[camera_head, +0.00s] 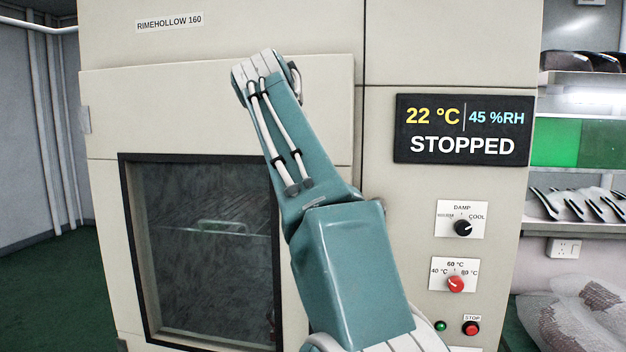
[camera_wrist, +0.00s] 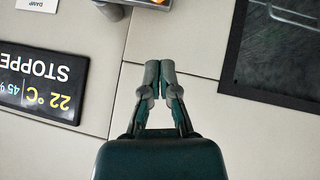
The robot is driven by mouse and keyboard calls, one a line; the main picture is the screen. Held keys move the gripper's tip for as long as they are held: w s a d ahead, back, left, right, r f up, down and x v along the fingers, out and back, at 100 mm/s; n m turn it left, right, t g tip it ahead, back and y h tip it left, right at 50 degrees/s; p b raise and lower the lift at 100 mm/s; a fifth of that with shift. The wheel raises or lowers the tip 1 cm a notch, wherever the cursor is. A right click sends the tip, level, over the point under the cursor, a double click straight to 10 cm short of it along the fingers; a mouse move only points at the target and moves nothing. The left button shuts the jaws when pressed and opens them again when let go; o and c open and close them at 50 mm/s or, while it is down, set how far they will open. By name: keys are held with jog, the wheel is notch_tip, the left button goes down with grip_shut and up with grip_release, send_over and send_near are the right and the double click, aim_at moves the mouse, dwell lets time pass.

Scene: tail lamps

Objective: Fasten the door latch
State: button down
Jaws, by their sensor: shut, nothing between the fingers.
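The door (camera_head: 215,105) is a cream chamber door with a dark-framed window (camera_head: 205,250); its right edge runs beside the control panel, and I cannot tell whether it is fully closed. In the wrist view, which is upside down, my gripper (camera_wrist: 159,72) is shut and empty in front of the door's edge seam. A grey fitting with an orange part (camera_wrist: 152,3), probably the latch, is cut off by the top edge of that view, beyond the fingertips and apart from them. In the head view my arm hides most of the latch area and most of the gripper.
A display (camera_head: 463,130) reading STOPPED is right of the seam. Below it are a black knob (camera_head: 463,228), a red knob (camera_head: 455,284), a green button (camera_head: 440,325) and a red stop button (camera_head: 471,328). Shelves (camera_head: 580,80) stand at the far right. Green floor (camera_head: 50,270) is open at left.

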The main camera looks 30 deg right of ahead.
jog(key=shift+v, duration=1.6)
jog(key=shift+f, duration=0.15)
jog(key=s+a+f+n+y, duration=0.2)
jog(key=s+a+f, duration=0.2)
jog(key=s+f, duration=0.4)
jog(key=s+a+f+n+y, duration=0.2)
jog(key=s+a+f, duration=0.3)
jog(key=f, duration=1.1)
jog(key=s+a+f+n+y, duration=0.2)
jog(key=s+a+f+y, duration=0.1)
jog(key=s+f, duration=0.8)
jog(key=shift+a+f+n+y, duration=0.3)
jog(key=shift+a+f+n, duration=0.1)
jog(key=shift+a+f, duration=0.45)
